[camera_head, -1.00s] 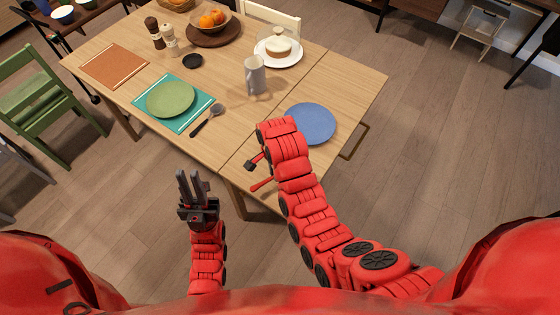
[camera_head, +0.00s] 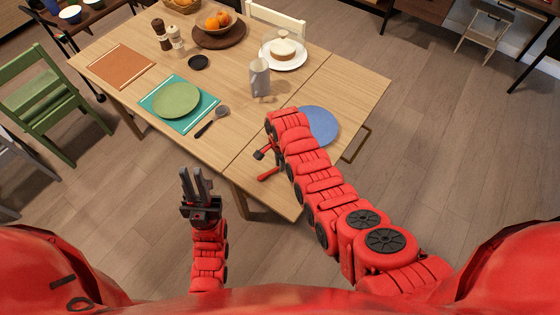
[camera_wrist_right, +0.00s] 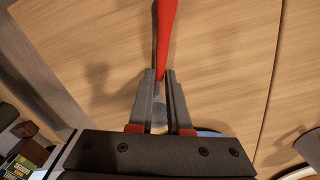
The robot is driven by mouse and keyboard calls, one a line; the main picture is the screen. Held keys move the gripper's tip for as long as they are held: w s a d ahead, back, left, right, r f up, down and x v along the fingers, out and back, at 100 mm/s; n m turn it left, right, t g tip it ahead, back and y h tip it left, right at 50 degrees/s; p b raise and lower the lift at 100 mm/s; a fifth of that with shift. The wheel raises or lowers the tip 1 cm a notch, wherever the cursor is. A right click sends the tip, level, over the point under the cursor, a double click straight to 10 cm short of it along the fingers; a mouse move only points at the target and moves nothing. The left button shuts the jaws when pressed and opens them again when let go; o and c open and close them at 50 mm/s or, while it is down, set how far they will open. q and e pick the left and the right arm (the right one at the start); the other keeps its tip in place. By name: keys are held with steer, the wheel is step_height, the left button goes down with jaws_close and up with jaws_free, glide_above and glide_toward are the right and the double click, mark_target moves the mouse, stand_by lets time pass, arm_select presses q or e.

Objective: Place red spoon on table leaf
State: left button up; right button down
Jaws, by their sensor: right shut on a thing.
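My right gripper (camera_wrist_right: 162,95) is shut on the red spoon (camera_wrist_right: 167,35), whose red length runs up from between the fingers in the right wrist view. In the head view the spoon (camera_head: 268,175) shows as a short red piece beside my right gripper (camera_head: 264,154), above the table's near edge; the rest is hidden. The table leaf (camera_head: 345,85) is the light wood section right of the seam. A blue plate (camera_head: 322,124) lies on it, partly behind my right arm. My left gripper (camera_head: 194,186) is open and empty, in front of the table.
A grey pitcher (camera_head: 259,80) and a white cake plate (camera_head: 284,56) stand near the seam. A green plate (camera_head: 177,99) on a teal mat (camera_head: 153,105) and a dark spoon (camera_head: 212,121) lie to the left. The leaf's far right part is clear.

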steer(key=shift+f, duration=0.2)
steer(key=shift+f, duration=0.15)
steer(key=c, duration=0.9)
jaws_free()
steer(key=shift+o, duration=0.2)
